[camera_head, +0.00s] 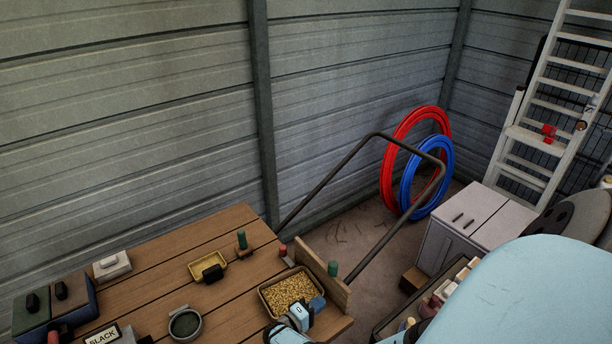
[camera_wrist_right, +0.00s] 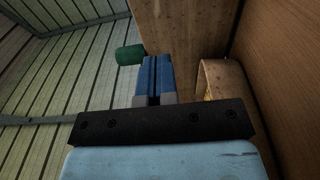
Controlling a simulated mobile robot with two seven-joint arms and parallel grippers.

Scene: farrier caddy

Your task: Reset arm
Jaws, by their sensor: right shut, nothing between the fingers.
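My right gripper (camera_head: 317,303) is over the front right corner of the wooden table (camera_head: 215,300), at the right edge of a tray (camera_head: 266,303) of yellow grain-like bits. In the right wrist view its blue fingers (camera_wrist_right: 155,72) are together with nothing between them. They point toward an upright wooden board (camera_wrist_right: 185,28), with a green cylinder (camera_wrist_right: 130,55) to their left and a tan tray wall (camera_wrist_right: 212,75) to their right. I cannot tell whether the fingers touch anything. My left gripper is not in view.
A yellow dish (camera_head: 209,263), a grey bowl (camera_head: 185,325), a green-handled item (camera_head: 242,240) and a "SLACK" sign (camera_head: 103,338) are on the table. A bent metal bar (camera_head: 330,180) rises behind it. A white cabinet (camera_head: 450,250) stands to the right.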

